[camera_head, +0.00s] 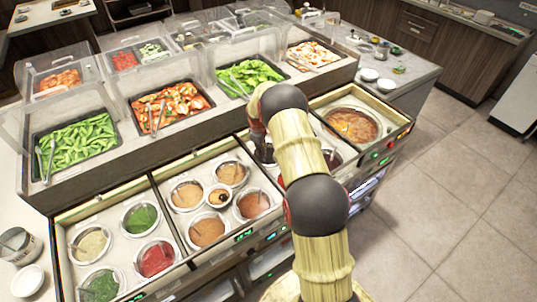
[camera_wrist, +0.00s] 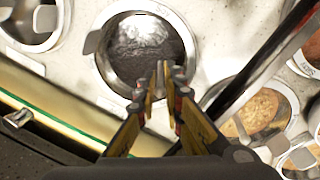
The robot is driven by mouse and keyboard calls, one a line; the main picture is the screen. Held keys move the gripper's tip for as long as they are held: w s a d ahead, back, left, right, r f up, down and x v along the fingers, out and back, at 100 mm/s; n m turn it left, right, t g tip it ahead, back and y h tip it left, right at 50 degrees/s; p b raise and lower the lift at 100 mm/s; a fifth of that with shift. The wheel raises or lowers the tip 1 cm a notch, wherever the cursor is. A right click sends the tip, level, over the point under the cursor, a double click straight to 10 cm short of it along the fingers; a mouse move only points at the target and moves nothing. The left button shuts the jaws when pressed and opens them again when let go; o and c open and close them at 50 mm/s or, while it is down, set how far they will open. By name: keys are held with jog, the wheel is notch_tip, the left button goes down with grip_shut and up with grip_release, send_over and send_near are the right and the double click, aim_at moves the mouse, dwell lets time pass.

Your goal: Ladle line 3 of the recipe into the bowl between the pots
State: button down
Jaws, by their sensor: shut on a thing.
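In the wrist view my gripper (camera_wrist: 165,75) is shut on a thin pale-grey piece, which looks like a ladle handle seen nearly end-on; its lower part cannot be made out. The fingertips are over the near rim of a round steel pot (camera_wrist: 104,62) with dark, shiny contents. In the head view my arm hides the gripper and most of this section. To the left, a small round bowl (camera_head: 219,196) with something brown in it sits between several pots of orange-brown sauce, such as this pot (camera_head: 207,231). No recipe is readable.
A dark divider (camera_wrist: 270,60) separates the dark pot from sauce pots (camera_wrist: 262,110) at right. Green and red sauce pots (camera_head: 156,258) stand at the left front, a large soup pot (camera_head: 352,125) at right. Clear-lidded food trays (camera_head: 75,146) line the back.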

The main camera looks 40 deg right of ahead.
jog(key=shift+f, duration=0.1)
jog(key=c, duration=1.9)
grip_release()
jog(key=o, duration=0.4)
jog(key=o, duration=0.3)
jog(key=shift+f, duration=0.1)
jog(key=shift+r+p, duration=2.05)
jog(key=shift+r, duration=2.6)
